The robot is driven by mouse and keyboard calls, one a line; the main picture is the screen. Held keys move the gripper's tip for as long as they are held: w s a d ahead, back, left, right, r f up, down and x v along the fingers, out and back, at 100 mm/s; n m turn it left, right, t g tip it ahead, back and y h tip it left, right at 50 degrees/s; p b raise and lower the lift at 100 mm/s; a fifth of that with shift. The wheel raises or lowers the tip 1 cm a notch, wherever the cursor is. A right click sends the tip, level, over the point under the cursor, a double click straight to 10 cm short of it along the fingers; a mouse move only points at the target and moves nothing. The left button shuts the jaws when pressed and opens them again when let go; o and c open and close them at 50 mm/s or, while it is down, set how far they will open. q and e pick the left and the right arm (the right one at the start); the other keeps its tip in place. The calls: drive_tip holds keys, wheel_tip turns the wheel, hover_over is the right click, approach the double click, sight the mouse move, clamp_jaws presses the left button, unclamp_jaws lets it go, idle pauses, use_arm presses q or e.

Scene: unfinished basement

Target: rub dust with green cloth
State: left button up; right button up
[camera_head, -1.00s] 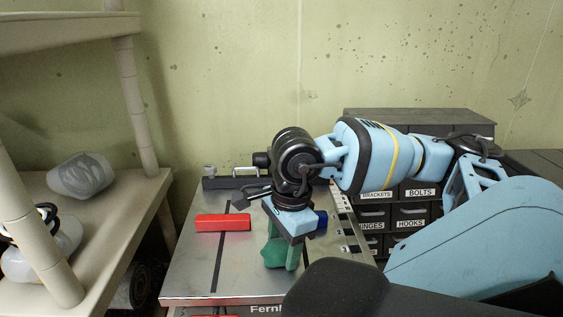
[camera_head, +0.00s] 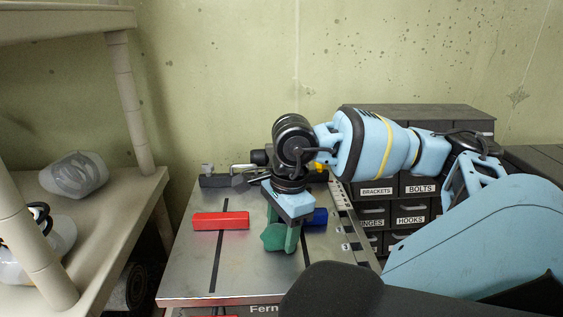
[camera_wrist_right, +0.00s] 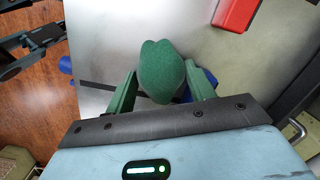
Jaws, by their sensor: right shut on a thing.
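The green cloth (camera_head: 274,237) is a crumpled bundle between the fingers of my right gripper (camera_head: 283,236), which is shut on it over the metal table top (camera_head: 190,270). In the right wrist view the cloth (camera_wrist_right: 162,72) sits between the two green fingers of the right gripper (camera_wrist_right: 160,90). I cannot tell whether the cloth touches the table. No dust can be made out on the table. My left gripper is not in view.
A red block (camera_head: 221,221) lies left of the gripper and a blue object (camera_head: 316,217) just right of it. Labelled dark drawers (camera_head: 408,215) stand at right. A beige shelf (camera_head: 105,215) is at left.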

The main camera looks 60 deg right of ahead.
drive_tip(key=shift+r+p, duration=0.35)
drive_tip(key=shift+r, duration=0.55)
drive_tip(key=shift+r+p, duration=0.7)
drive_tip(key=shift+r, duration=1.45)
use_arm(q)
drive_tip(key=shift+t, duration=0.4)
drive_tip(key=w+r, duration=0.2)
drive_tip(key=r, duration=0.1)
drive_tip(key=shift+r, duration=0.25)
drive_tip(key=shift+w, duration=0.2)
use_arm(e)
drive_tip(key=shift+c, duration=0.2)
drive_tip(key=shift+r, duration=0.15)
drive_tip(key=shift+r+p, duration=0.75)
drive_tip(key=shift+r, duration=0.65)
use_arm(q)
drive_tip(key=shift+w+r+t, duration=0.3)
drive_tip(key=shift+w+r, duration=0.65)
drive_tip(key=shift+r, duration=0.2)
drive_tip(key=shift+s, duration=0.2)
use_arm(e)
drive_tip(key=shift+f, duration=0.1)
